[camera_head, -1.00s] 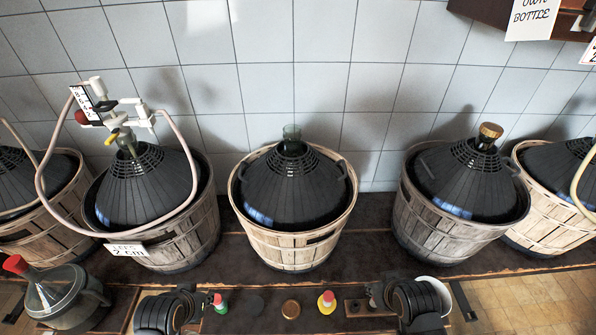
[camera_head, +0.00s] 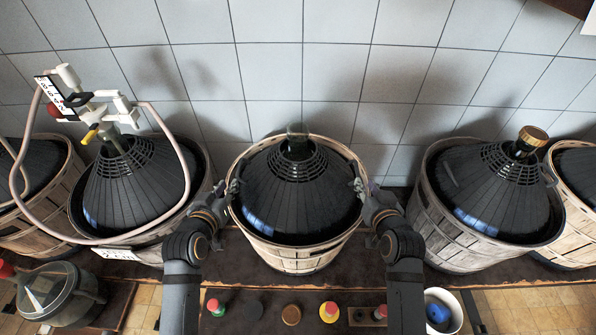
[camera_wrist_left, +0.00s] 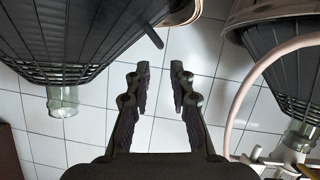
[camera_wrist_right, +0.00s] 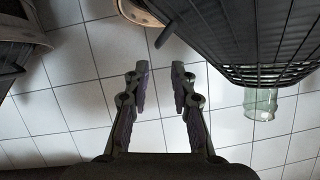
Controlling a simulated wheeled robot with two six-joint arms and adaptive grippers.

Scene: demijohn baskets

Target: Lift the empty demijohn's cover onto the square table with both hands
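The middle demijohn's black ribbed cone cover (camera_head: 290,190) sits in its wooden basket (camera_head: 290,260), with an open greenish glass neck (camera_head: 298,140) standing out of its top. My left gripper (camera_head: 231,188) is at the left rim of this basket, and my right gripper (camera_head: 359,186) is at the right rim, both near the cover's sides. In the left wrist view the left fingers (camera_wrist_left: 157,80) are apart with nothing between them. In the right wrist view the right fingers (camera_wrist_right: 157,80) are also apart and empty. The square table is not identifiable in view.
A covered demijohn with a tap and hose (camera_head: 125,185) stands left; one with a cork (camera_head: 532,140) stands right. In front lie several caps, a red-topped can (camera_head: 62,293) and a white bucket (camera_head: 452,312). A tiled wall (camera_head: 290,60) is close behind.

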